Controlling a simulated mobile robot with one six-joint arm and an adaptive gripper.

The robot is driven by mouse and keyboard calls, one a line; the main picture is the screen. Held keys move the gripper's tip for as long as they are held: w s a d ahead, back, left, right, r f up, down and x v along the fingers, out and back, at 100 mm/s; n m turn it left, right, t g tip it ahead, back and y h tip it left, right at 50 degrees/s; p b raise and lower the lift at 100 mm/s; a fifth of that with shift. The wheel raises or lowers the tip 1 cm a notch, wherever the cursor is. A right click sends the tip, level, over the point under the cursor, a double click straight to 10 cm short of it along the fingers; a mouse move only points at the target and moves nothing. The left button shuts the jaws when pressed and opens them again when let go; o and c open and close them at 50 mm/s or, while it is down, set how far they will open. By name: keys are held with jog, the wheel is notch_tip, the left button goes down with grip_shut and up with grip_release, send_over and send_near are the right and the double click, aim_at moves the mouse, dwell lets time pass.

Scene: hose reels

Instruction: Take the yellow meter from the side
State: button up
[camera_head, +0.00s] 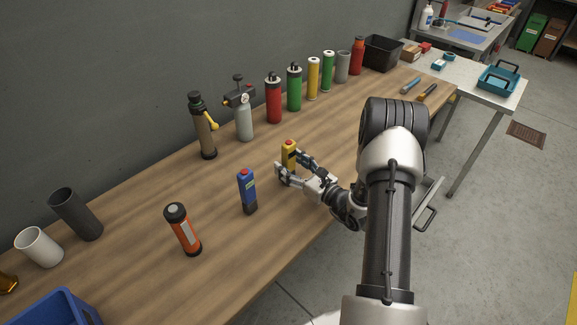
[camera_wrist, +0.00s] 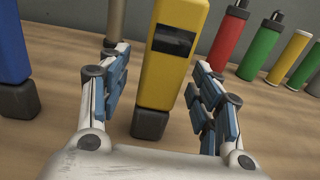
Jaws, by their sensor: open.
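The yellow meter (camera_head: 289,152) stands upright on the wooden table, with a red button on top in the head view. In the wrist view the yellow meter (camera_wrist: 172,60) has a dark display and a black base, and it stands in the gap between my fingers. My gripper (camera_head: 297,172) is low over the table and comes at the meter from the side. In the wrist view my gripper (camera_wrist: 162,100) is open, with a blue-padded finger on each side of the meter. Gaps show between the pads and the meter.
A blue meter (camera_head: 247,190) stands left of the yellow one, and an orange cylinder (camera_head: 183,229) farther left. Several bottles and canisters, including a red one (camera_head: 273,99), line the wall side. The wooden table (camera_head: 330,125) is clear right of the yellow meter.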

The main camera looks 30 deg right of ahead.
jog(key=shift+w+a, duration=0.15)
jog(key=shift+w, duration=0.4)
jog(key=shift+c, duration=0.5)
jog(key=c, duration=1.1)
